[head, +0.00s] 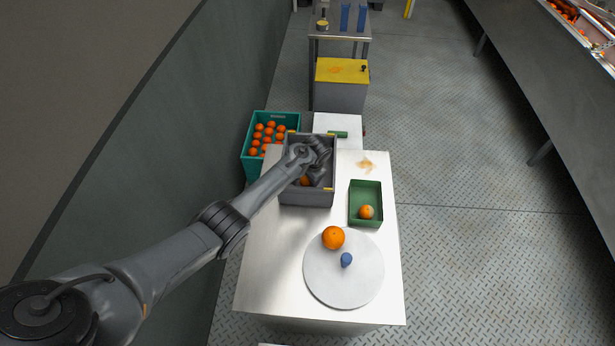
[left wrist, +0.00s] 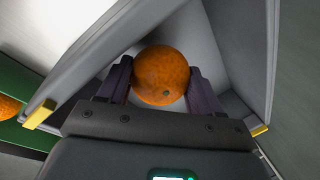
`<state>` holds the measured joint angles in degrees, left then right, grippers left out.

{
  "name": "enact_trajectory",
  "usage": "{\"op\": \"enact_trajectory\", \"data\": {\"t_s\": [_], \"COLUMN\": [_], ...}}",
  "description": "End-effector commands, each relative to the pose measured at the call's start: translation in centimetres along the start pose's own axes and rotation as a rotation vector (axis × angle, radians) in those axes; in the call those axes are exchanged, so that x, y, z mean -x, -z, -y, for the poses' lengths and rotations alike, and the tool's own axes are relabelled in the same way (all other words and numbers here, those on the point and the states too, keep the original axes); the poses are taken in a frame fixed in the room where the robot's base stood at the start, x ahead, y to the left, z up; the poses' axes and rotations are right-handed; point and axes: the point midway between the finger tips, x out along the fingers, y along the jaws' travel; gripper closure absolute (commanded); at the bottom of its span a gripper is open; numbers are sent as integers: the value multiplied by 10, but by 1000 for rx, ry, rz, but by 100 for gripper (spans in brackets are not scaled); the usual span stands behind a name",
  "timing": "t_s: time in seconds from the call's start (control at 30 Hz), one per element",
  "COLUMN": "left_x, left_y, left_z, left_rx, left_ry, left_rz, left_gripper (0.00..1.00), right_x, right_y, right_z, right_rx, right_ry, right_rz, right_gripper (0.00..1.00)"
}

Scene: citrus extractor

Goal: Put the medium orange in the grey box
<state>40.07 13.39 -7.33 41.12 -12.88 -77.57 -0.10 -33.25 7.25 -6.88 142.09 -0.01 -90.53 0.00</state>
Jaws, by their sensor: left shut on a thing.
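The grey box (head: 308,197) stands on the far left part of the white table. My left gripper (head: 312,172) reaches down into it from above. In the left wrist view its two dark fingers (left wrist: 160,82) are shut on the medium orange (left wrist: 161,70), one on each side. The orange also shows partly in the head view (head: 305,181), below the gripper. The box's walls (left wrist: 235,45) surround it. I cannot tell whether it touches the box floor. My right gripper is not in view.
A green tray (head: 357,220) with a smaller orange (head: 366,212) stands right of the box. A round white board (head: 328,285) nearer holds a large orange (head: 333,238) and a blue object (head: 346,260). A teal crate (head: 250,167) of oranges stands behind left.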

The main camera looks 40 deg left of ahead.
Motion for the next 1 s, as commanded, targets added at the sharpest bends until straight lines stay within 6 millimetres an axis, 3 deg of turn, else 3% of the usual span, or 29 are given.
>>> {"op": "enact_trajectory", "data": {"t_s": [0.6,0.63,0.7,0.8,1.0], "left_x": [-19,-17,-17,-18,-18], "left_y": [0,0,0,0,0], "left_z": [-4,-4,-4,-4,-4], "left_rx": [0,0,0,0,0], "left_ry": [0,0,0,0,0], "left_rz": [-1,-1,-1,0,0], "left_gripper": [69,31,20,6,6], "right_x": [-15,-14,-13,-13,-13], "right_y": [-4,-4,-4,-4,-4], "right_z": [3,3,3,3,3], "right_rx": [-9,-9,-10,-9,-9], "right_ry": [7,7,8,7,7], "right_rz": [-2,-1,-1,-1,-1], "right_gripper": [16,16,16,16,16]}}
